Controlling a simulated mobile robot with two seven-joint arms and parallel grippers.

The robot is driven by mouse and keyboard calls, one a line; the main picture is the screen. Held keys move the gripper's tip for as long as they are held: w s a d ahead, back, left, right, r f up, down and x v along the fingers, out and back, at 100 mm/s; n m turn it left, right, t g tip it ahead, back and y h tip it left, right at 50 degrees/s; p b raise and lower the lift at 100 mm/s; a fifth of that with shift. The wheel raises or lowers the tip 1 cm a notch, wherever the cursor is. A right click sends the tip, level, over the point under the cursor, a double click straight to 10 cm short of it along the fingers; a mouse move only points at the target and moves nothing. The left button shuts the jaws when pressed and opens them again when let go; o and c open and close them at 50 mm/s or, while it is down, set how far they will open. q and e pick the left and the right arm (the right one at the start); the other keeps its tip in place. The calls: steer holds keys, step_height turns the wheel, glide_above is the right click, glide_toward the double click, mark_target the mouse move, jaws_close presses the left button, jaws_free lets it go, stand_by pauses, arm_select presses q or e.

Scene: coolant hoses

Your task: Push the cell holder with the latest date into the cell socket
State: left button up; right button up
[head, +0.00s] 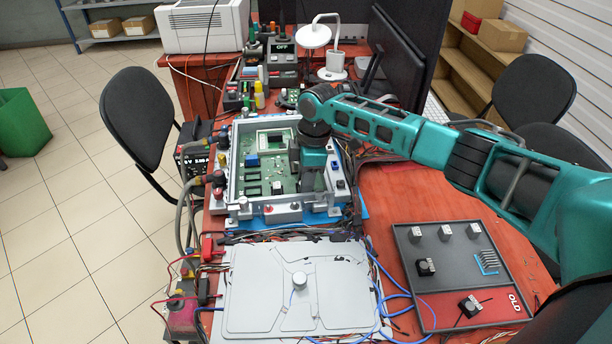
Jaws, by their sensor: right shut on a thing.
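My right gripper (308,182) points down into the open grey case (240,205), low over the right part of the green circuit board (268,183). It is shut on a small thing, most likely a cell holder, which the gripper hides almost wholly. The cell socket cannot be made out; the gripper covers that part of the board. A black cell holder (426,267) stands on the grey tray (410,288) at the right. Another black one (470,306) lies on the tray's red area marked OLD. Their dates are too small to read. My left gripper is not in view.
Several pale blocks stand along the tray's far edge, with a blue piece with dark pins (487,262) nearby. A white lamp (331,68) stands behind.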

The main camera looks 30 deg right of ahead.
steer(key=shift+f+p, duration=0.25)
steer(key=shift+p, duration=0.3)
stand_by(1.4)
steer(key=shift+s+f, duration=0.15)
stand_by(0.6)
